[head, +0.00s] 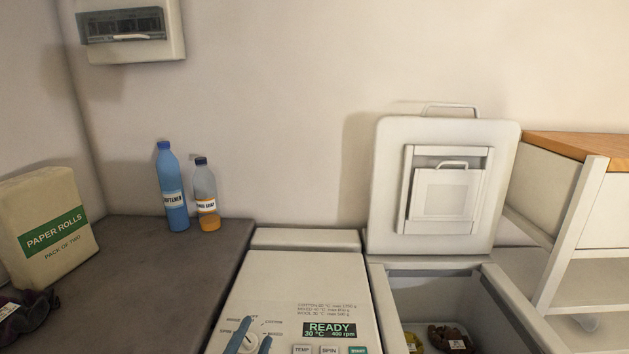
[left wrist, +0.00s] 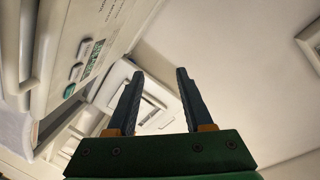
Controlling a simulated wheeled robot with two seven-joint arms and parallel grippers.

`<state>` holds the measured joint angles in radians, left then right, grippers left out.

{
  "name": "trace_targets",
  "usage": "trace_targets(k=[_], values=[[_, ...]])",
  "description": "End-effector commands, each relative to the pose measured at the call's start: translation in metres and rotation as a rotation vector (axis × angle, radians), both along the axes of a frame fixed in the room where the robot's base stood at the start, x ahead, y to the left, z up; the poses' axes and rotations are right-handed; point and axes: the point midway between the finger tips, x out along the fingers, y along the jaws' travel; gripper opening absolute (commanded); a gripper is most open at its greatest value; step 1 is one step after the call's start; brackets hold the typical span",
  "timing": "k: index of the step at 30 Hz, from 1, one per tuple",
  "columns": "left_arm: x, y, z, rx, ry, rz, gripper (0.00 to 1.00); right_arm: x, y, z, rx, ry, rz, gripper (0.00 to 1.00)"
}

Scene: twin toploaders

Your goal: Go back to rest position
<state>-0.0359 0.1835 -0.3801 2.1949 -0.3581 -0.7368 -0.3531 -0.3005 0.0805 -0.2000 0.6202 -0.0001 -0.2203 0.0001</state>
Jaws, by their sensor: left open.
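My left gripper (head: 250,341) shows at the bottom edge of the head view, its two blue-grey fingertips over the dial area of the left toploader (head: 300,275). In the left wrist view the fingers (left wrist: 160,77) stand apart with nothing held between them. The toploader's panel, with its READY display (head: 330,330) and buttons, lies to the left in that view (left wrist: 85,60). The fingers hide the dial's middle, and I cannot tell whether they touch it. My right gripper is in neither view.
The right toploader's lid (head: 385,190) stands open, with items in its tub (head: 430,290). Paper rolls (head: 50,225), a blue softener bottle (head: 172,190) and an orange soap bottle (head: 206,195) stand on the dark counter (head: 150,265). A wood-topped shelf unit (head: 580,145) is at right.

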Motion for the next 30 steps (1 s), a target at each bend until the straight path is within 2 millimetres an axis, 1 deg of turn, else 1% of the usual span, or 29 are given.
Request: trace_targets(k=[1,2,3,5,6,8,9,11,12,14,15,16,18,20,21,23,24,26,27,29,30], values=[[-0.018,0.014,-0.035,-0.084,0.156,0.062,0.51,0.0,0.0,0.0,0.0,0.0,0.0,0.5],[-0.03,0.022,-0.055,-0.13,0.246,0.1,0.51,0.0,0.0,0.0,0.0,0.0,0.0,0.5],[-0.046,0.03,-0.076,-0.182,0.352,0.146,0.51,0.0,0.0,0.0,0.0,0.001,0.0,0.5],[-0.072,0.04,-0.104,-0.249,0.496,0.212,0.51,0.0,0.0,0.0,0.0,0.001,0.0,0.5],[-0.089,0.045,-0.12,-0.287,0.582,0.252,0.51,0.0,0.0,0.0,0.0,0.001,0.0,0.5],[-0.116,0.05,-0.139,-0.336,0.7,0.31,0.51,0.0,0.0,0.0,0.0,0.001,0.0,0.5],[-0.133,0.053,-0.15,-0.364,0.772,0.346,0.51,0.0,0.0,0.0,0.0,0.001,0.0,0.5],[-0.159,0.057,-0.163,-0.4,0.875,0.4,0.51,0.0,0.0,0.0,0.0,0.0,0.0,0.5],[-0.177,0.058,-0.171,-0.42,0.942,0.433,0.51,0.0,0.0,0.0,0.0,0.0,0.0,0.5],[-0.202,0.061,-0.18,-0.449,1.035,0.486,0.51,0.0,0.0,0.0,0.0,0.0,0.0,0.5],[-0.22,0.062,-0.184,-0.466,1.096,0.52,0.51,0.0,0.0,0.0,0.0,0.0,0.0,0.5],[-0.233,0.062,-0.187,-0.477,1.142,0.546,0.51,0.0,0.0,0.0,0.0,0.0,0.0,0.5],[-0.226,0.061,-0.22,-0.469,1.151,0.546,0.51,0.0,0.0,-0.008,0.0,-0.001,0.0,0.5],[-0.224,0.061,-0.245,-0.464,1.162,0.548,0.51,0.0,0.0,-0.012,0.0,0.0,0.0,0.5],[-0.224,0.06,-0.261,-0.46,1.171,0.55,0.51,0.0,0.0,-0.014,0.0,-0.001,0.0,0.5],[-0.225,0.06,-0.287,-0.454,1.182,0.55,0.51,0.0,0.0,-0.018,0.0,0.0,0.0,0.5],[-0.227,0.06,-0.305,-0.451,1.191,0.551,0.51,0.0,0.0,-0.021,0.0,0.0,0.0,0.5],[-0.232,0.06,-0.334,-0.444,1.204,0.553,0.51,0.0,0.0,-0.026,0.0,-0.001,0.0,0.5],[-0.237,0.06,-0.354,-0.439,1.215,0.555,0.51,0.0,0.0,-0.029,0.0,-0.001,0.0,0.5],[-0.248,0.062,-0.387,-0.43,1.233,0.558,0.51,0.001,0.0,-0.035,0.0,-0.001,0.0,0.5],[-0.258,0.063,-0.41,-0.423,1.246,0.561,0.51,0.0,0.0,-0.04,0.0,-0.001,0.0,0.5]])
